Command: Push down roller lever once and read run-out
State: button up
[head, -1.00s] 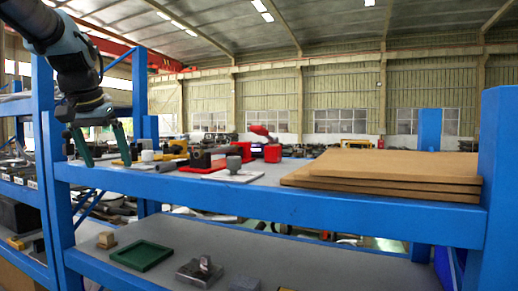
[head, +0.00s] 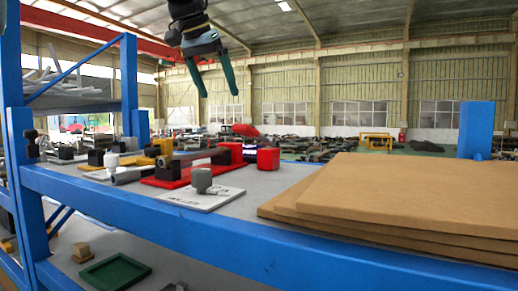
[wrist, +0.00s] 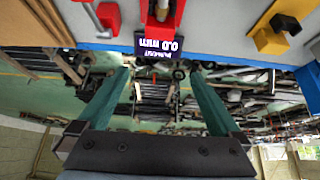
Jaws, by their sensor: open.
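A red lever (head: 245,130) stands up at the back of the upper shelf. Beside it is a small dark display (head: 250,149), partly hidden by red blocks. In the wrist view, the display (wrist: 158,45) appears upside down below a red part (wrist: 160,14). It carries white text ending in "mm"; I cannot read the number surely. A grey knob (head: 202,180) stands on a white labelled plate (head: 198,203) nearer the front. I cannot tell which part is the roller lever. My gripper (head: 217,94) is open and empty, raised above the shelf; its fingers also show in the wrist view (wrist: 160,72).
A red base (head: 180,178) with black blocks lies left of the knob. A red block (head: 268,158) stands near the display. Stacked brown boards (head: 400,195) fill the shelf's right side. A blue front beam (head: 250,240) and a left post (head: 14,130) bound the shelf.

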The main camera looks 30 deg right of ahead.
jog(key=b+x, duration=0.2)
jog(key=x, duration=0.8)
jog(key=shift+s+d+r, duration=0.1)
jog(key=shift+d, duration=0.15)
jog(key=p+v, duration=0.2)
jog(key=v, duration=0.8)
jog(key=shift+a, duration=0.1)
